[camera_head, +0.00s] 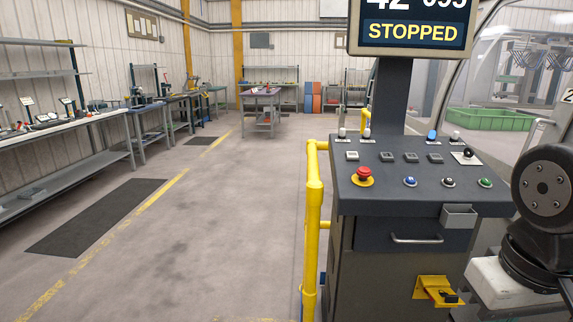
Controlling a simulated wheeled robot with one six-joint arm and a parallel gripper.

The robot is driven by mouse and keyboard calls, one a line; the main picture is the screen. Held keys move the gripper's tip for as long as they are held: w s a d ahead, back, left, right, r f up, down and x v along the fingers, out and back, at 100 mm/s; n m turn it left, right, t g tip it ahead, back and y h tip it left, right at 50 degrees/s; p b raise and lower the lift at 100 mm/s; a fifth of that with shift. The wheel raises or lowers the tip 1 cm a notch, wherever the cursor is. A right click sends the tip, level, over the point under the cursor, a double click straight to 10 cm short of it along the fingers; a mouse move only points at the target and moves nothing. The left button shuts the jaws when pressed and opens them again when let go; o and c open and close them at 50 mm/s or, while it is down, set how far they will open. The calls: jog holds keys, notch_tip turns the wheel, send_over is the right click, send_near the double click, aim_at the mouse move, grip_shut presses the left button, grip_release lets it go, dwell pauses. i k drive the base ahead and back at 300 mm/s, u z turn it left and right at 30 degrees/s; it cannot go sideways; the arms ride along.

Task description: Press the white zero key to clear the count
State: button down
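The control console (400,199) stands right of centre with a dark sloped top. A small white square key (352,156) sits at the left end of its upper key row; its marking is too small to read. A display (412,28) above the console reads STOPPED, with a number above it partly cut off by the frame's top edge. A dark joint of my arm shows at the right edge, beside the console. My gripper is out of view.
Close by the white key are several dark keys (411,158), a red mushroom button (363,174), and blue (410,181), black and green buttons. A yellow rail (313,215) stands at the console's left. Open floor (220,220) lies left, with benches beyond.

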aim_at(349, 155)
jog(key=k, duration=0.65)
jog(key=u, duration=0.45)
jog(key=i, duration=1.05)
jog(key=z, duration=0.65)
